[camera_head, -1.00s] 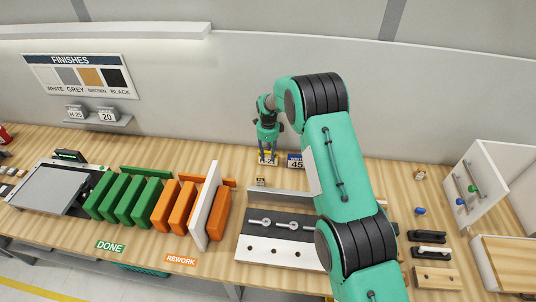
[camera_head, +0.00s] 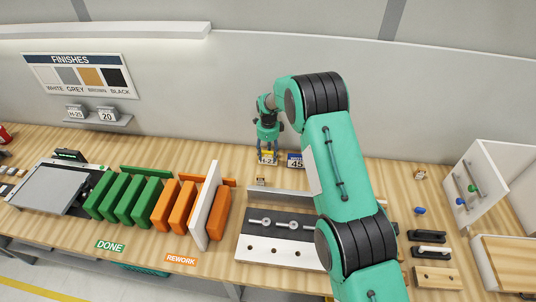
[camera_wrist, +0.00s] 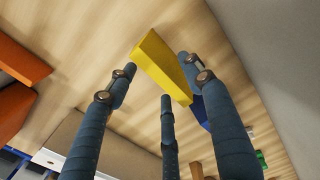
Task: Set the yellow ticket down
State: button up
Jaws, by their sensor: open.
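The yellow ticket (camera_head: 267,157) stands on the wooden bench at the back, left of a blue ticket (camera_head: 295,160) marked 45. In the wrist view the yellow ticket (camera_wrist: 162,68) shows as a slanted yellow block on the bench, beyond and between my fingertips. My gripper (camera_head: 268,150) is right above and around the yellow ticket, pointing down. In the wrist view its fingers (camera_wrist: 160,88) are spread, with a gap between them and the ticket. The blue ticket (camera_wrist: 200,108) is partly hidden behind a finger.
A metal fixture (camera_head: 270,250) with two knobs lies in front of my gripper. Green DONE slots (camera_head: 125,198) and orange REWORK slots (camera_head: 167,205) stand to the left, with a white panel (camera_head: 206,205) upright in the orange ones. The wall is close behind.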

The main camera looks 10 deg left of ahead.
aim_at(268, 153)
notch_tip(268, 153, up, 12)
jog(key=b, duration=0.1)
dwell(0.5)
dwell(0.6)
